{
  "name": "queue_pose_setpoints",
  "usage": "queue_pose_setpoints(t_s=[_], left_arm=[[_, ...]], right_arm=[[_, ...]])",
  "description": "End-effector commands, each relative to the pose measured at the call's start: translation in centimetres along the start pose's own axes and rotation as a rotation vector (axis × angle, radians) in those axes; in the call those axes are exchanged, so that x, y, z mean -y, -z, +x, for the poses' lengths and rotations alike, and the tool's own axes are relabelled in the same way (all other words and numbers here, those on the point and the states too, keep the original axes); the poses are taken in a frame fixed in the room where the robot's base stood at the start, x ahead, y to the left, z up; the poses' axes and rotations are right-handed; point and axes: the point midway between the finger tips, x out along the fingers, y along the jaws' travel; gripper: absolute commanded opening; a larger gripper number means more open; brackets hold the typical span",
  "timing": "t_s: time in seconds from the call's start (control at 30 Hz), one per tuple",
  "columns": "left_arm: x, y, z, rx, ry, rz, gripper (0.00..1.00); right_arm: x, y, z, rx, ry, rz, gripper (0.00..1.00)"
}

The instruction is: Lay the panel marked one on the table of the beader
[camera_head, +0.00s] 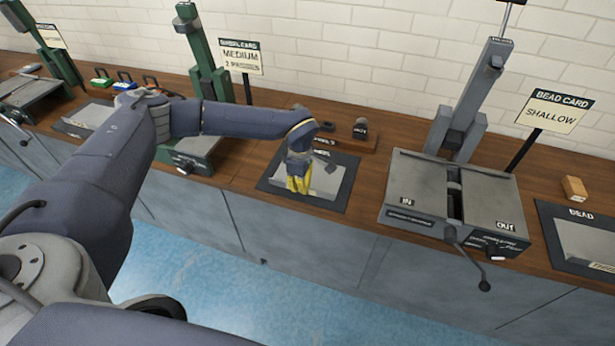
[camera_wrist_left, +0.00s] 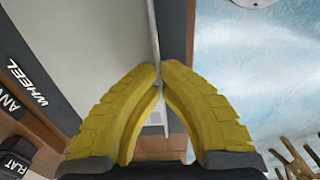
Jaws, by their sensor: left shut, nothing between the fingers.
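A pale grey panel (camera_head: 328,180) lies on the dark-bordered mat (camera_head: 341,199) in the middle of the bench. It fills the upper left of the left wrist view (camera_wrist_left: 75,50); no number on it can be read. My left gripper (camera_head: 299,186) points down at this panel's left part. Its yellow fingers are shut with their tips together (camera_wrist_left: 161,68), empty, near the panel's edge; I cannot tell whether they touch it. The beader (camera_head: 455,190), a grey machine with a table marked IN and OUT, stands to the right. Its table looks bare. My right gripper is not in view.
A bead card reading SHALLOW (camera_head: 551,110) stands behind the beader, whose crank (camera_head: 470,260) hangs over the bench front. A mat labelled BEAD (camera_head: 570,225) lies right. A green machine (camera_head: 205,75) stands left. Small blocks (camera_head: 360,129) sit behind the middle mat.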

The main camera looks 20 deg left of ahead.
Motion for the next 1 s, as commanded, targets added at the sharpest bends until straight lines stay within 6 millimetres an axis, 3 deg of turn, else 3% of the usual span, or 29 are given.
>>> queue_pose_setpoints(t_s=[1.0], left_arm=[[0.0,0.0,-2.6,0.0,0.0,0.0,0.0]], right_arm=[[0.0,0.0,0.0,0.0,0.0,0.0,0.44]])
